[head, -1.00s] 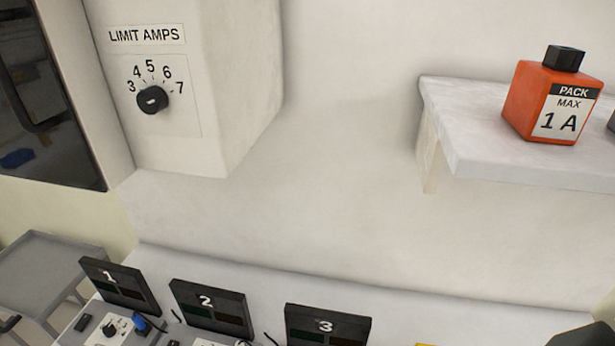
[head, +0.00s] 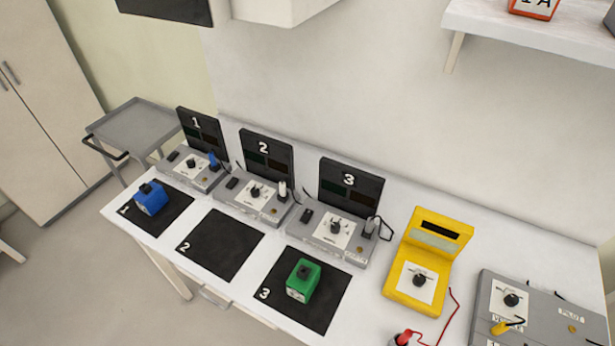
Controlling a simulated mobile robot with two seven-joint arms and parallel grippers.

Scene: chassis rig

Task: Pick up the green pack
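The green pack (head: 304,280) lies on the black mat marked 3 (head: 325,318) on the white bench, with a black cap and a white label on it. It is in front of the grey station 3 (head: 333,229). Neither of my grippers shows in the head view, so nothing is seen near the pack.
A blue pack (head: 151,198) is on mat 1, and mat 2 (head: 220,245) is bare. Stations 1 (head: 193,168) and 2 (head: 255,193) stand behind. A yellow meter (head: 418,270) with a red lead and a grey pilot panel (head: 540,310) are right. An orange pack (head: 535,8) sits on the shelf (head: 520,35).

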